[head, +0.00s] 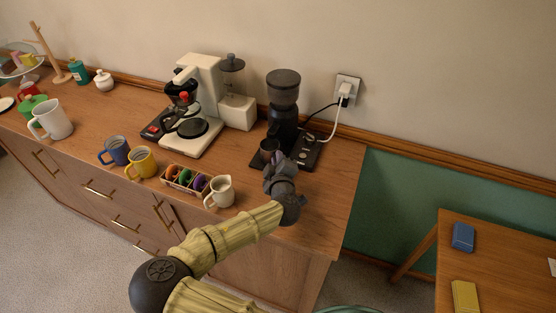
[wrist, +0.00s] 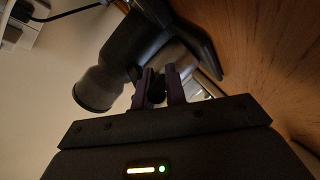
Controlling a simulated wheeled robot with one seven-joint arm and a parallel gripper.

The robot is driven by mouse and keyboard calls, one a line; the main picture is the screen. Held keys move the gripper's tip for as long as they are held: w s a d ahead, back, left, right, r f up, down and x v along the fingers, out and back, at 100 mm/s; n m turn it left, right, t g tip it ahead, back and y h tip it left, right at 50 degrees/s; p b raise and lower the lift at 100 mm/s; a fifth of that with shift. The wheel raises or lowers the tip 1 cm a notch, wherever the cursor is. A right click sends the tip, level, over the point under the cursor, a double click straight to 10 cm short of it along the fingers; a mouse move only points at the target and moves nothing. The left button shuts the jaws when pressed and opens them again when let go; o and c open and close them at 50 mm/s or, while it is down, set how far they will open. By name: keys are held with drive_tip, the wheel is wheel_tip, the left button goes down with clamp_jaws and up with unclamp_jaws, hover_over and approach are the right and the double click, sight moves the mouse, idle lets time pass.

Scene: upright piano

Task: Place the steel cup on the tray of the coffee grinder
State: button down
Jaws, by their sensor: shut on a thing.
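The coffee grinder (head: 283,101) is black and stands upright at the back right of the wooden counter. Its dark base tray (head: 258,161) reaches forward from its body. In the wrist view the grinder (wrist: 97,88) lies sideways, close in front of my fingers. My gripper (head: 275,166) is at the grinder's front, over the tray area. Its purple fingers (wrist: 159,86) are shut on a small dark part, seemingly the steel cup's handle. The cup (head: 268,146) shows as a dark rounded shape just beyond the fingers. I cannot tell whether it touches the tray.
A small white pitcher (head: 221,191) and a box of colored capsules (head: 186,180) stand left of my arm. A white coffee maker (head: 204,84) stands further back. A cable runs from the grinder area to a wall outlet (head: 346,91).

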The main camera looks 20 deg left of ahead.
drive_tip(key=c, duration=1.4)
unclamp_jaws()
drive_tip(key=shift+f, duration=0.1)
drive_tip(key=shift+c, duration=0.2)
drive_tip(key=shift+s, duration=0.1)
drive_tip(key=b+v, duration=0.1)
drive_tip(key=v, duration=1.1)
